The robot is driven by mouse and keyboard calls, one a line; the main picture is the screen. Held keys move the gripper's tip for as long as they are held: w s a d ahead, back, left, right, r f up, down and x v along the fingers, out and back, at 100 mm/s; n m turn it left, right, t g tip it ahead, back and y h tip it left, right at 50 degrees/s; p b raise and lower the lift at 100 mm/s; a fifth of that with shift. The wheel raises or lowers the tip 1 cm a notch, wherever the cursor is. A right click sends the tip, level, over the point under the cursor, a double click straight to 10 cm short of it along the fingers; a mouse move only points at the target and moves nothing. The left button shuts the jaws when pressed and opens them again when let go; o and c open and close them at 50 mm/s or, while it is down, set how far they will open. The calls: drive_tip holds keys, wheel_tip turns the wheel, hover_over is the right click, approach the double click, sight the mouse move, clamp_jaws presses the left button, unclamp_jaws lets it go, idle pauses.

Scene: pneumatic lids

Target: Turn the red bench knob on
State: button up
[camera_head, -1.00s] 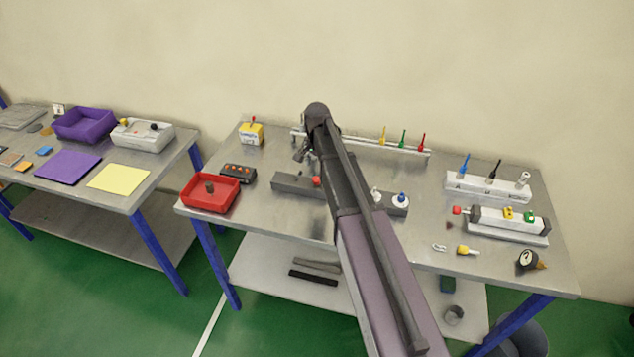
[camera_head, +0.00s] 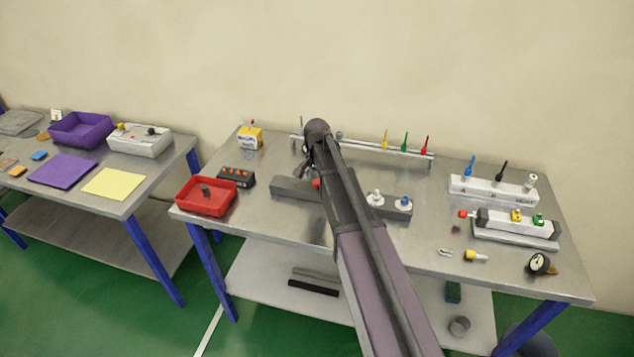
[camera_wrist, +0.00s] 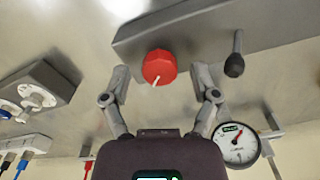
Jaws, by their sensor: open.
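The red bench knob (camera_wrist: 159,68) is a faceted red cap with a white pointer line, on the side of a long grey block (camera_wrist: 185,28). In the wrist view my gripper (camera_wrist: 163,76) is open, with one finger on each side of the knob; gaps show between the fingers and the knob. In the head view the knob (camera_head: 316,184) shows only as a small red patch beside my arm, on the grey block (camera_head: 288,188). My gripper (camera_head: 304,170) is mostly hidden there behind my arm.
A black-tipped lever (camera_wrist: 235,66) stands right of the knob in the wrist view, with a round gauge (camera_wrist: 238,143) below it. A grey block with white fittings (camera_wrist: 40,92) is at left. A red tray (camera_head: 207,196) stands at the bench's left end.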

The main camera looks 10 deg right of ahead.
clamp_jaws()
drive_tip(key=shift+n, duration=0.3)
drive_tip(key=n, duration=0.3)
drive_tip(key=shift+n, duration=0.4)
drive_tip(key=n, duration=0.4)
drive_tip(key=shift+n, duration=0.3)
drive_tip(key=n, duration=0.4)
drive_tip(key=shift+n, duration=2.5)
